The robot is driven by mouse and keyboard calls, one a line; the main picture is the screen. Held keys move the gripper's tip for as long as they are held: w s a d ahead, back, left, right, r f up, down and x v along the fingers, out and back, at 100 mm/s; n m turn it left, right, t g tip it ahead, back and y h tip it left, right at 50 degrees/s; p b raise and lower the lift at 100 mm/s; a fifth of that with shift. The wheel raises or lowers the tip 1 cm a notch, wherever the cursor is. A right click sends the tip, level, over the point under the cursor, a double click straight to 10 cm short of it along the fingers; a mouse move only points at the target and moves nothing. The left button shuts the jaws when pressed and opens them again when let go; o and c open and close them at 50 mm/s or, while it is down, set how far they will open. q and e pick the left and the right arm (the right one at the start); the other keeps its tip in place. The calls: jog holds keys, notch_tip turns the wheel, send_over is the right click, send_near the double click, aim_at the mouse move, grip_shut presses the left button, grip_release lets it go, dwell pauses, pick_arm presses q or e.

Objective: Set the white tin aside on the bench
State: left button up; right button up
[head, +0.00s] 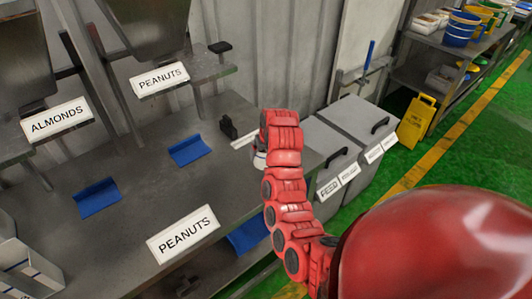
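My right arm, red and jointed, reaches from the lower right to the right end of the grey metal bench (130,160). My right gripper is mostly hidden behind the arm's far end. A small pale, rounded piece (259,158) shows at the left of that end. I cannot tell whether it is the white tin or part of my gripper. No other clear white tin shows. My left gripper is not in view.
Two blue scoop-like pieces (190,149) (97,197) lie on the bench. Metal hoppers labelled ALMONDS and PEANUTS stand above. Lidded grey bins (353,128) stand right of the bench. A yellow floor sign (416,121) stands beyond. Bench space between the blue pieces is clear.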

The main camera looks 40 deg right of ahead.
jog(key=w+d+p, duration=0.1)
jog(key=w+d, duration=0.1)
jog(key=w, duration=0.1)
jog(key=shift+w+d, duration=0.1)
jog(key=shift+d, duration=0.25)
jog(key=shift+w+d+f, duration=0.15)
jog(key=shift+w+d, duration=0.1)
jog(key=shift+f+p, duration=0.35)
jog(key=shift+p, duration=0.25)
notch_tip(320, 180, down, 2)
jog(key=shift+p, duration=0.6)
jog(key=shift+f, duration=0.4)
jog(key=shift+f, duration=0.25)
jog(key=o, duration=1.5)
jog(key=shift+r, duration=0.1)
jog(key=shift+c, duration=0.2)
